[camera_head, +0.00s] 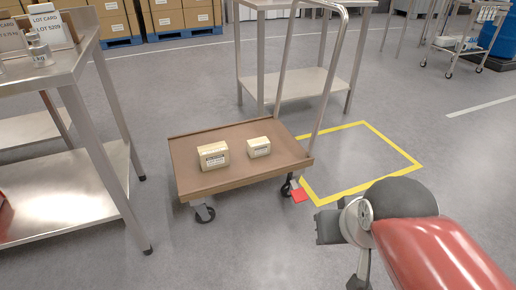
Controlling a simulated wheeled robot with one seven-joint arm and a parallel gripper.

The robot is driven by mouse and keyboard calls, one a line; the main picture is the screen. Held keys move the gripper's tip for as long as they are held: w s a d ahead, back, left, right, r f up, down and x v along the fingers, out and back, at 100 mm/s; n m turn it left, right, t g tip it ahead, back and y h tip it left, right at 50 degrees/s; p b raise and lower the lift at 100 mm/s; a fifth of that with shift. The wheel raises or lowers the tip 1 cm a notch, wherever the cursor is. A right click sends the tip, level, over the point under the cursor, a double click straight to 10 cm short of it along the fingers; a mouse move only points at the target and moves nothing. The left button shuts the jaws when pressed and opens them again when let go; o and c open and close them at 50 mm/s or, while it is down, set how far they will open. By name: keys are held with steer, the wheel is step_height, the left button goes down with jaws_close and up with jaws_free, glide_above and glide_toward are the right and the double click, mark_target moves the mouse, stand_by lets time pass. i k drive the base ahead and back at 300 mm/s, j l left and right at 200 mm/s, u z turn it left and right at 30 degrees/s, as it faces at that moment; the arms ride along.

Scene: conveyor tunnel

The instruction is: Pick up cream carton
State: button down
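Two cream cartons lie on the brown deck of a low platform cart (235,178). The larger cream carton (213,156) is on the left and has a printed label on its front. The smaller cream carton (259,147) is to its right and a little farther back, with a gap between them. My arm comes in from the lower right. The dark end part that seems to be my gripper (329,229) is right of and nearer than the cart, apart from both cartons. Its fingers cannot be made out.
A steel table (45,72) with lot cards stands at the left. Another steel table (300,85) stands behind the cart. The cart's tall handle (325,95) rises at its right end. A yellow floor square (365,160) is empty. Boxes on pallets stand at the back.

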mark_target(259, 147)
steer(key=i+l+u, duration=0.35)
steer(key=i, duration=0.25)
steer(key=i+l+u, duration=0.3)
steer(key=i+l, duration=0.25)
